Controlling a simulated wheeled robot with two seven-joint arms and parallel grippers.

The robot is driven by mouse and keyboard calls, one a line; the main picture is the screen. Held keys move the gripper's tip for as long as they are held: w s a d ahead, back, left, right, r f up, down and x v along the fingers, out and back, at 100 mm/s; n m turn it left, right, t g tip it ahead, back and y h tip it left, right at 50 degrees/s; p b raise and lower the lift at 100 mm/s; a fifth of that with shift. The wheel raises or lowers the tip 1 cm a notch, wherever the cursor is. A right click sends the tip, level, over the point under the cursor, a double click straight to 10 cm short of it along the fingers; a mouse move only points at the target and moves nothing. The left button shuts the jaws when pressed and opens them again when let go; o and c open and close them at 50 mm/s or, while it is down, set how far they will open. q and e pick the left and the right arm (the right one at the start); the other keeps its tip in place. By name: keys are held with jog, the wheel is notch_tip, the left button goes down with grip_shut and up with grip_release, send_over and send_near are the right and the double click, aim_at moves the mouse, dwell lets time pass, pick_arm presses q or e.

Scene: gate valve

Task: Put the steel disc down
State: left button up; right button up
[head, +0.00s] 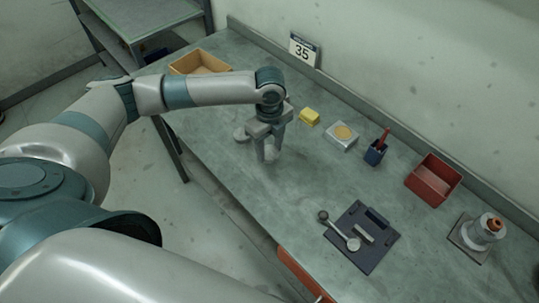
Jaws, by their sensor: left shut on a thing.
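I cannot tell whether the disc touches the table. Another grey rounded piece (241,134) lies on the table just left of the gripper. The valve body (484,231), grey with a brown top, stands on a plate at the right. My right gripper is not in view.
A dark mat (379,254) holds a stemmed part and small pieces. A red bin (434,181), blue cup (375,153), white box (340,136), yellow block (309,117) and wooden tray (199,63) stand along the back. The grey table (300,190) is bare between gripper and mat.

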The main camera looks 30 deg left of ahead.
pick_arm(q)
jog(key=s+d+r+b, duration=0.3)
jog(key=s+d+r, duration=0.3)
jog(key=d+r, duration=0.2)
jog(key=shift+s+d+b, duration=0.15)
jog(key=shift+d+b, duration=0.15)
jog(key=shift+d, duration=0.65)
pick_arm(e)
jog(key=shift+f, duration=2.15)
pick_arm(q)
jog(key=shift+s+f, duration=0.1)
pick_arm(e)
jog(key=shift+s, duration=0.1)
